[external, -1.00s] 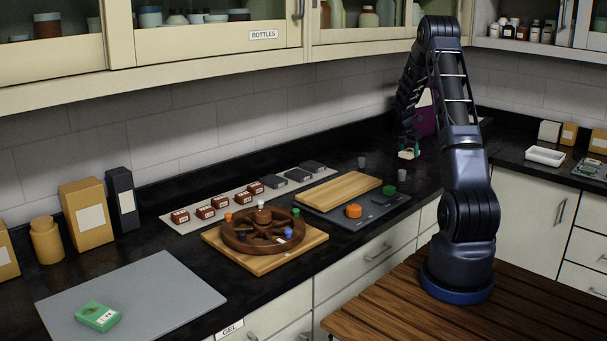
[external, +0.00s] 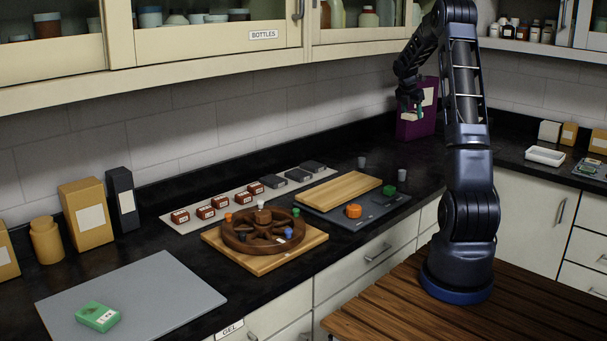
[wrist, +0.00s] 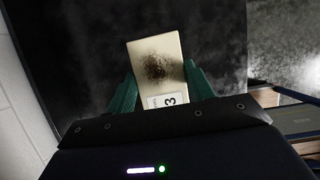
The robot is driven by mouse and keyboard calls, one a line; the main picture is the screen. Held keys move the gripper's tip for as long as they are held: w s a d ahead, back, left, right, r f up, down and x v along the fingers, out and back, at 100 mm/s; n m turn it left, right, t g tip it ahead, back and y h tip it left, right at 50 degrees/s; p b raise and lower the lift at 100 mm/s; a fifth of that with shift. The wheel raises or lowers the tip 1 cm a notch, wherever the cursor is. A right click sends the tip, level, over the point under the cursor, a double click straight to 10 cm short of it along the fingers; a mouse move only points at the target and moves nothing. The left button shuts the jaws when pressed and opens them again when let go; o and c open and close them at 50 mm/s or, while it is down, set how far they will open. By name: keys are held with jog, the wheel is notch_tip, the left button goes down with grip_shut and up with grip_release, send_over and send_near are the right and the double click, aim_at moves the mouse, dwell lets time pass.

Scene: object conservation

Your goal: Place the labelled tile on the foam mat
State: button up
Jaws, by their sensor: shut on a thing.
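My gripper (external: 412,108) is shut on a cream tile (wrist: 158,66), held up above the back of the black counter near the wall corner. In the wrist view the tile sits between the two green fingers. It has a dark speckled smudge in its middle and a white label with a 3 at its near end. In the external view the tile (external: 410,118) is small and pale. A flat grey mat (external: 150,285) lies at the front left of the counter, with a green labelled block (external: 98,316) on its near left part.
A brown spoked wheel (external: 262,230) lies on a wooden board in mid-counter. Behind it, a pale strip (external: 177,227) bears several brown and dark blocks. A dark tray (external: 372,213) holds a wooden board and orange and green pieces. A purple box (external: 420,122) stands behind my gripper.

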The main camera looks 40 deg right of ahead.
jog(key=w+a+f+m+g, duration=0.1)
jog(key=w+a+f+m, duration=0.15)
jog(key=a, duration=1.15)
jog(key=w+a+f+m+g, duration=0.1)
jog(key=w+a+f+m, duration=0.2)
jog(key=a, duration=1.1)
jog(key=w+a+f+m+g, duration=0.15)
jog(key=a+f, duration=0.25)
jog(key=a, duration=1.1)
jog(key=w+a+r+n+t, duration=0.1)
jog(key=w+a+n+t, duration=0.3)
jog(key=a, duration=1.5)
jog(key=w+a+r+n+t, duration=0.15)
jog(key=a+n, duration=0.55)
jog(key=a, duration=1.2)
notch_tip(320, 180, up, 8)
jog(key=n+t+y, duration=0.2)
jog(key=n+y, duration=0.2)
jog(key=n, duration=1)
send_over(147, 280)
jog(key=s, duration=0.2)
jog(key=f, duration=1.9)
jog(key=shift+w+f, duration=0.25)
jog(key=shift+f, duration=0.15)
jog(key=shift+f, duration=0.15)
